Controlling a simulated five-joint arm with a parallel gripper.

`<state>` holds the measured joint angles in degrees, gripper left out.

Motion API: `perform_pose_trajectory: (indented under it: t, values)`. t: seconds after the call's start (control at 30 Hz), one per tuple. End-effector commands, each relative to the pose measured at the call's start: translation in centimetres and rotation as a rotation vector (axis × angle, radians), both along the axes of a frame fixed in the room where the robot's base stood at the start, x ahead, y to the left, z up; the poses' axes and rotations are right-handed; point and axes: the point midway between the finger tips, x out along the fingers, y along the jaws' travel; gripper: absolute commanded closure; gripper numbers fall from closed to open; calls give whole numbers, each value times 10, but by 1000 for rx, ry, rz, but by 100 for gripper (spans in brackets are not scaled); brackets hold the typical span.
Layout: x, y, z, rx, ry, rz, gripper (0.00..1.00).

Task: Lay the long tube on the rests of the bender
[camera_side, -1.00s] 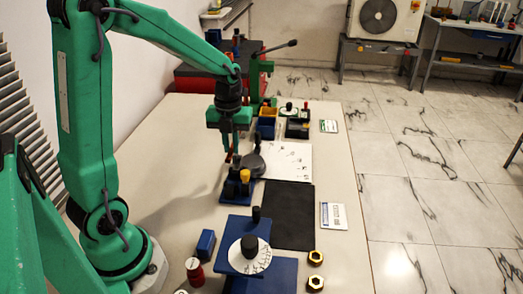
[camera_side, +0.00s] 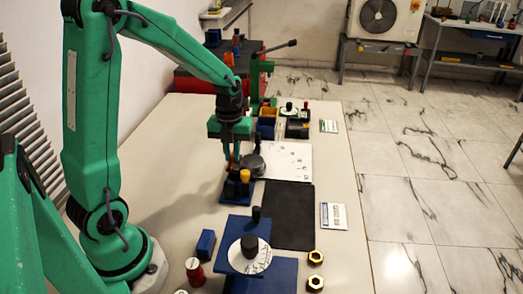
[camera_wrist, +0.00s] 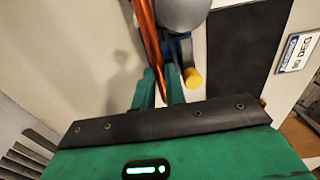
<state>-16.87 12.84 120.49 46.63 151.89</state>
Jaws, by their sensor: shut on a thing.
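The long tube (camera_wrist: 148,35) is copper-coloured and runs from the top of the wrist view down between my fingertips. My gripper (camera_wrist: 160,86) is shut on it; it also shows in the side view (camera_side: 231,160), pointing down at the bender. The bender (camera_side: 237,190) has a blue base, a grey round former (camera_side: 252,163) and a yellow peg (camera_side: 245,176). In the wrist view the tube passes just left of the grey former (camera_wrist: 184,10), with the yellow peg (camera_wrist: 193,78) to its right. I cannot tell whether the tube touches the rests, which are largely hidden.
A black mat (camera_side: 288,215) and a white label card (camera_side: 334,216) lie in front to the right. A blue stand with a white dial (camera_side: 249,262), a blue block (camera_side: 206,243) and two brass nuts (camera_side: 316,257) stand nearer. Bins stand behind. The table's left side is clear.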

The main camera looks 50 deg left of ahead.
Motion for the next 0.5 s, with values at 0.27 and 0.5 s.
perform_pose_trajectory:
  t: [0.27, 0.5]
  values:
    - [0, 0, -16, 0, 1, 0, 100]
    - [0, 0, -30, -1, 2, 0, 100]
